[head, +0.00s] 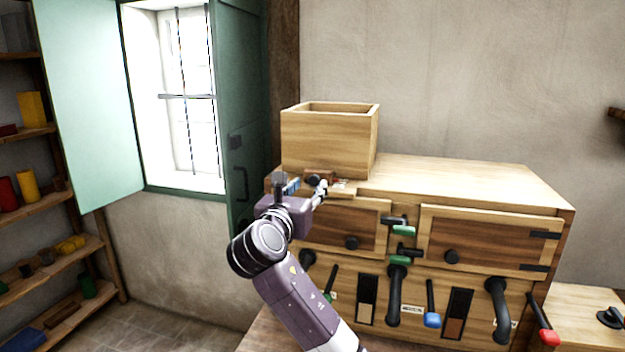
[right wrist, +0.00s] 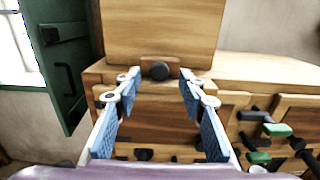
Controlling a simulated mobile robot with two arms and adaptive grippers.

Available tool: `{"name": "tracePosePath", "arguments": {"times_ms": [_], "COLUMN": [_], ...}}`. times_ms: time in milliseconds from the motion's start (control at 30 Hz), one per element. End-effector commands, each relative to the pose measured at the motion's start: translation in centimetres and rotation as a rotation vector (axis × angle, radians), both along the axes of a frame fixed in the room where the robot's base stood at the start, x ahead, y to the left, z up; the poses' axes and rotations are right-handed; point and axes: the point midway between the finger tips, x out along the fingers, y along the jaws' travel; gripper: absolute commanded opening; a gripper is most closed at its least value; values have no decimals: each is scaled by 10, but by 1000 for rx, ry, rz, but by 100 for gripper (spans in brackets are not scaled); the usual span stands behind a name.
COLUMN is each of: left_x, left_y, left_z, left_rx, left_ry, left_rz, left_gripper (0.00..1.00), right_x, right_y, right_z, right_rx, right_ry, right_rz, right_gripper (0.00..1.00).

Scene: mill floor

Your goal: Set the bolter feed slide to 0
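The wooden bolter cabinet (head: 455,180) carries an open-topped wooden hopper box (head: 330,140), which also shows in the right wrist view (right wrist: 160,28). At the foot of the hopper's front, a small wooden slide with a dark round knob (right wrist: 159,71) sticks out; I take it for the feed slide. In the head view the knob (head: 314,181) is partly hidden by my right gripper (head: 318,188). In the right wrist view that gripper (right wrist: 160,82) is open, its blue-padded fingers on either side of the knob, with visible gaps. No scale marks are readable. My left gripper is out of view.
Below are doors with round knobs, green-handled parts (head: 400,256), a blue-tipped lever (head: 432,318) and a red-tipped lever (head: 548,335). A green shutter (head: 240,115) stands left of the cabinet. The cabinet top right of the hopper is clear.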

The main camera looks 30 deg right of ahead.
Motion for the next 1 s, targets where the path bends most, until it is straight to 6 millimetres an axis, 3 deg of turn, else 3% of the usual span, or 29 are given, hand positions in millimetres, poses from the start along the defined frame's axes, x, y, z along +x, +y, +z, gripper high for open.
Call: {"name": "tracePosePath", "arguments": {"times_ms": [300,633,900,1000], "left_x": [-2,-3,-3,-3], "left_y": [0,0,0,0], "left_z": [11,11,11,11], "left_rx": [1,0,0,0], "left_ry": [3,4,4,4], "left_rz": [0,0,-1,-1], "left_gripper": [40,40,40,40], "right_x": [26,28,28,28], "right_y": [-30,-33,-33,-33], "right_z": [1,0,-1,-1], "right_rx": [2,3,3,3], "right_ry": [-1,-2,-1,-1], "right_rz": [1,2,2,2], "right_gripper": [38,36,7,0]}}
